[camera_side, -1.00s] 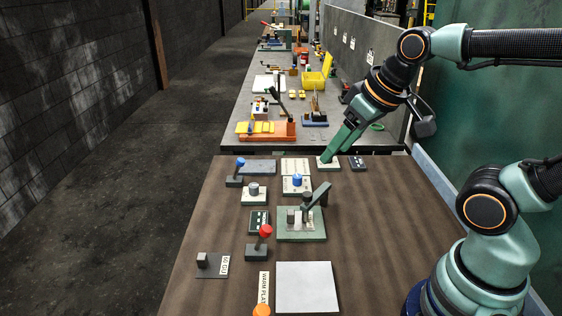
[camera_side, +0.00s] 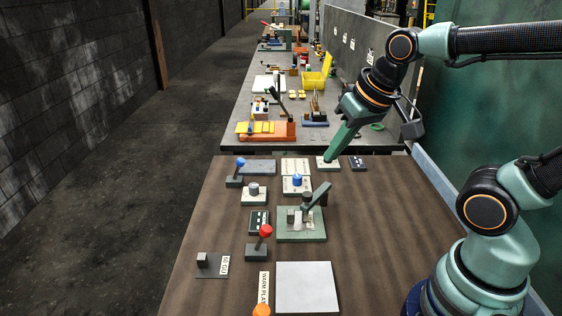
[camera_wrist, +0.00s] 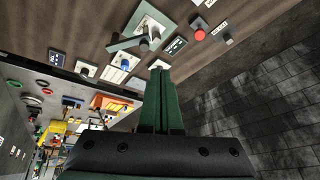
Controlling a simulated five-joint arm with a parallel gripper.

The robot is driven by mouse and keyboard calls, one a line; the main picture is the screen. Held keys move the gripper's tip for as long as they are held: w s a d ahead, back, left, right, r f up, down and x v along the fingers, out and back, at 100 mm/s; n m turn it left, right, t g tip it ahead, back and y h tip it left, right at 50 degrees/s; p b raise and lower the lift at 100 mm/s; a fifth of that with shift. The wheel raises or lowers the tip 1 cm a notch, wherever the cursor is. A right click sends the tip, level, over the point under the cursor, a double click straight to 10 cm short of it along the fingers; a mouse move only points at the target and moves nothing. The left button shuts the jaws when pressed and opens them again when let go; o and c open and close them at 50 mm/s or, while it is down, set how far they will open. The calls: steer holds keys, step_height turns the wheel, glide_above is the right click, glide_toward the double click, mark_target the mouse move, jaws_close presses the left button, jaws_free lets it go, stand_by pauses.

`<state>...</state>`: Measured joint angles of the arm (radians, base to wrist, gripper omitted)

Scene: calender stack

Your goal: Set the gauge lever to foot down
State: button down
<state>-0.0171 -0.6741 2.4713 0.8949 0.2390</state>
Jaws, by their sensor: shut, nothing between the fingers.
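A device on a green base plate (camera_side: 315,237), which looks like the gauge, stands in the middle of the near table. Its dark lever (camera_side: 318,195) slants up to the right from a short post. The lever also shows in the wrist view (camera_wrist: 122,44). Whether the foot touches the plate is too small to tell. My gripper (camera_side: 328,158) is shut and empty, its green fingers pointing down. It is beyond the lever, over or at a small pale plate (camera_side: 328,166); contact is unclear. The shut fingers also show in the wrist view (camera_wrist: 160,72).
A blue-knobbed lever (camera_side: 240,163) and a red-knobbed lever (camera_side: 265,231) stand to the left. A blue knob (camera_side: 297,180) and a grey knob (camera_side: 254,190) are close to the gauge. A dark display (camera_side: 259,222) lies beside it. The table's right side is clear.

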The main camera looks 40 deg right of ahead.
mark_target(263, 239)
steer(key=w+a+f+m+g, duration=0.2)
steer(key=f+m, duration=0.2)
steer(key=m, duration=0.6)
steer(key=w+a+f+m+g, duration=0.2)
steer(key=f+m, duration=0.3)
steer(key=m, duration=0.6)
steer(key=shift+a+m, duration=0.3)
steer(key=shift+a, duration=0.1)
steer(key=shift+f, duration=0.1)
steer(key=f, duration=0.7)
steer(key=w+f, duration=0.1)
steer(key=f, duration=0.2)
steer(key=shift+d+f, duration=0.1)
steer(key=shift+f, duration=0.05)
steer(key=shift+w+a+r, duration=0.35)
steer(key=shift+a, duration=0.2)
steer(key=shift+w+a+r, duration=0.3)
steer(key=shift+a, duration=0.25)
steer(key=shift+w+a+r, duration=0.25)
steer(key=shift+a, duration=0.3)
